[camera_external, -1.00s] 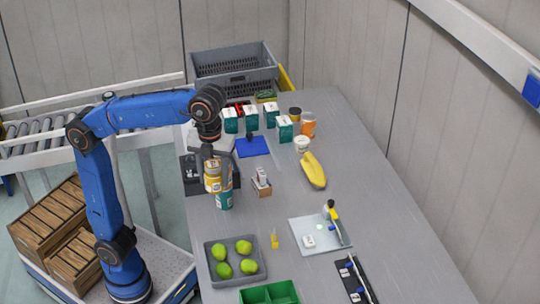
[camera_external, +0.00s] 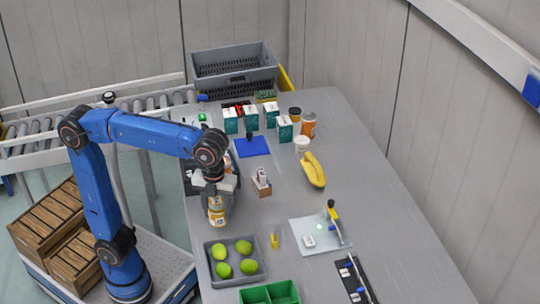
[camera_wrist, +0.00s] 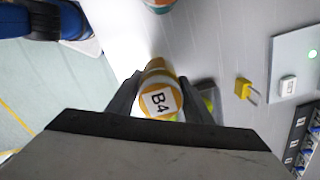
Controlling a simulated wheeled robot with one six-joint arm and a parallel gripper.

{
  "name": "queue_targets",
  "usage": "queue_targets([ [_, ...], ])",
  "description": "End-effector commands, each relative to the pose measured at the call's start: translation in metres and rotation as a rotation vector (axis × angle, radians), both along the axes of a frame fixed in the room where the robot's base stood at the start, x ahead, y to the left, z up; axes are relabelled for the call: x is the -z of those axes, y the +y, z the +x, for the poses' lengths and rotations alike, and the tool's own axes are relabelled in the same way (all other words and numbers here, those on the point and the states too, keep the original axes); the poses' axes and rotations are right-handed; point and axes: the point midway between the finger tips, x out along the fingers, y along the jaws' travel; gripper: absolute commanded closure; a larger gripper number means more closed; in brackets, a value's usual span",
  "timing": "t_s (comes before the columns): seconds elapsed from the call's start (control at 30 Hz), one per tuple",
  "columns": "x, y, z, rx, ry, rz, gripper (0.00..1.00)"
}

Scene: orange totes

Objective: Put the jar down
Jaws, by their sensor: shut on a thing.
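The jar (camera_external: 216,210) has an orange and white label, and its lid reads "B4" in the wrist view (camera_wrist: 158,102). My gripper (camera_external: 214,190) points down over the left side of the table, behind the tray of limes. Its two dark fingers are shut on the jar, one on each side in the wrist view (camera_wrist: 160,92). The jar looks upright. I cannot tell whether its base touches the table or is a little above it.
A grey tray (camera_external: 258,278) of several green limes stands just in front of the jar. A small wooden block holder (camera_external: 261,187) is to its right. A teal and orange container (camera_wrist: 158,4) shows at the wrist view's top edge.

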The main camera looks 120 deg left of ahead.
Motion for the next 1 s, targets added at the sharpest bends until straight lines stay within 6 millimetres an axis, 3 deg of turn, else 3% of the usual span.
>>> queue_targets([
  [0.33, 0.038, 0.000, 0.000, 0.000, 0.000, 0.000, 0.87],
  [0.73, 0.042, 0.000, 0.000, 0.000, 0.000, 0.000, 0.87],
  [0.77, 0.043, 0.000, 0.000, 0.000, 0.000, 0.000, 0.49],
  [0.8, 0.042, 0.000, 0.000, 0.000, 0.000, 0.000, 0.40],
  [0.83, 0.042, 0.000, 0.000, 0.000, 0.000, 0.000, 0.35],
  [1.0, 0.042, 0.000, 0.000, 0.000, 0.000, 0.000, 0.35],
])
